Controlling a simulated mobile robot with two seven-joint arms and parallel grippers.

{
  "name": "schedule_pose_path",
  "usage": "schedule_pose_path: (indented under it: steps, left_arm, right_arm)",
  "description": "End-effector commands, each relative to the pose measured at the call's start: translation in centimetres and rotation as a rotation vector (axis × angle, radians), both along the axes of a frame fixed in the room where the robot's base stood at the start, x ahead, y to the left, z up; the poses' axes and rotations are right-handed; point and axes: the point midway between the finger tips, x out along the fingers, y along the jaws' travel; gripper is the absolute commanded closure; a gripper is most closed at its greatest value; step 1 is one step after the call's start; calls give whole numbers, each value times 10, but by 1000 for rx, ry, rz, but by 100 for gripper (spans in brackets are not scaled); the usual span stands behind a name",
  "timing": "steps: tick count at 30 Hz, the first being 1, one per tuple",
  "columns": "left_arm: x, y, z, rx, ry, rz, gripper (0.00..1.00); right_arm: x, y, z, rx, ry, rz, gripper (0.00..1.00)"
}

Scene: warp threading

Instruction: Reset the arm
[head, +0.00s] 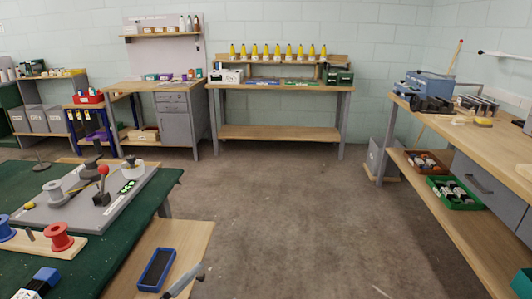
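A grey threading board (90,200) lies on the green-topped table at the left, with a grey spool, a white spool and a lever with a red ball knob (103,170). A wooden base with a red spool (58,238) and a blue spool (6,230) stands in front of it. I cannot make out my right gripper.
A blue-rimmed tray (157,269) lies on a wooden side surface (188,239). A blue and black item (40,282) sits at the lower left. The middle floor (300,210) is clear.

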Motion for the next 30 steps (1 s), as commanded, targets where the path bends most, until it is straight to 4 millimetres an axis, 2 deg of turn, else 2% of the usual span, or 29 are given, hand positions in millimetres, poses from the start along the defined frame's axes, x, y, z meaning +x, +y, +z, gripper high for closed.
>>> schedule_pose_path:
  steps: [1,5,9,13,15,18,30]
  left_arm:
    - [-5,14,-14,-51,117,82,14]
    - [-24,50,-63,-152,417,279,14]
    - [-67,79,-119,-225,737,444,14]
    - [-110,94,-156,-263,961,536,14]
    - [-126,97,-167,-275,1039,563,14]
    - [-140,99,-176,-284,1103,583,14]
    - [-142,100,-178,-285,1111,586,14]
  right_arm:
    - [0,0,8,-1,0,0,57]
    - [0,-1,18,-5,-6,1,57]
    - [0,-1,26,-6,-14,0,57]
    - [-1,-2,28,-10,-7,0,57]
    - [-2,-2,28,-11,-5,-1,57]
    - [-2,-2,28,-12,-6,0,57]
    - [-2,-3,28,-12,-6,0,57]
